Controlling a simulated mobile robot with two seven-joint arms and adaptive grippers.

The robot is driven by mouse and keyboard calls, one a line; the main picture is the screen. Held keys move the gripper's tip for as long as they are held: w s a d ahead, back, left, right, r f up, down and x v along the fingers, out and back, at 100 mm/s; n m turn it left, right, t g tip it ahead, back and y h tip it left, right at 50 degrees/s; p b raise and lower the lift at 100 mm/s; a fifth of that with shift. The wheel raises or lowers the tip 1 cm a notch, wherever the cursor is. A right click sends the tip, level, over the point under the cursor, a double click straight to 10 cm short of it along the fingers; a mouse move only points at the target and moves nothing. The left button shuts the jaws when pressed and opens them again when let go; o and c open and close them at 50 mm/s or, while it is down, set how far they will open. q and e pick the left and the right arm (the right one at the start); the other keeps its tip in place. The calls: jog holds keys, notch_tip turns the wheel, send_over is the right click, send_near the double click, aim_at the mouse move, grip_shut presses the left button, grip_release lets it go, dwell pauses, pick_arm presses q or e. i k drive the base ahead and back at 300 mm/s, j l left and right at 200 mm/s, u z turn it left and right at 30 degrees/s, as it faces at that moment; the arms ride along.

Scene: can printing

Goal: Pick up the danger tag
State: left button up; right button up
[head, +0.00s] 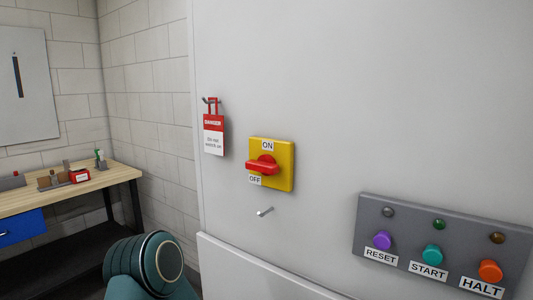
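The danger tag (214,136) is a red and white card marked DANGER. It hangs upright by a red loop from a small hook (209,100) on the pale grey cabinet wall, left of the yellow switch. One of my arm links shows at the bottom left, below the tag and well apart from it. Neither gripper is in view.
A yellow switch plate (285,165) with a red handle (262,165) is right of the tag. A metal peg (265,211) sticks out below it. A grey button panel (449,239) is at lower right. A workbench (125,173) stands at left.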

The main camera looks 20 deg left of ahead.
aim_at(213, 124)
jog(key=j+z, duration=0.4)
jog(key=j, duration=0.9)
